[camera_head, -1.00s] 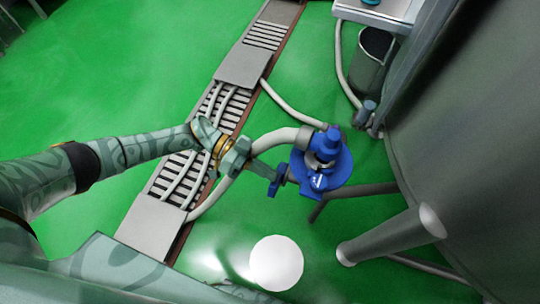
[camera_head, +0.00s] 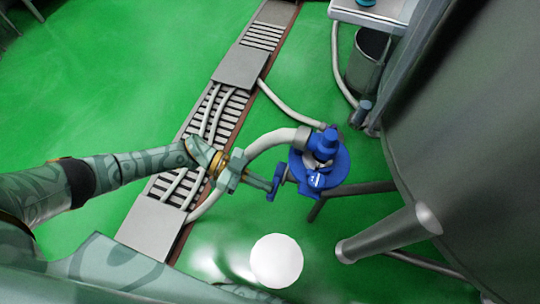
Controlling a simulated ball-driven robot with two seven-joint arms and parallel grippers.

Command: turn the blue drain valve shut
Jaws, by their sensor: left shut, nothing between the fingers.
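The blue drain valve (camera_head: 324,168) sits beside the big grey tank, with a round blue body and a pale hose joining it at upper left. A small blue part (camera_head: 276,186) sticks out on its left side. My left gripper (camera_head: 270,186) points right at this small part, its tips at or very near it. The fingers look closed with nothing between them. I cannot tell whether the tips touch the blue part. My right gripper is not in view.
The grey tank (camera_head: 465,130) fills the right side, with a slanted grey tube (camera_head: 390,236) below. A floor drain grate (camera_head: 217,112) with pale hoses crosses the green floor. A grey bin (camera_head: 368,60) stands at upper right. A white disc (camera_head: 276,261) shows low in the middle.

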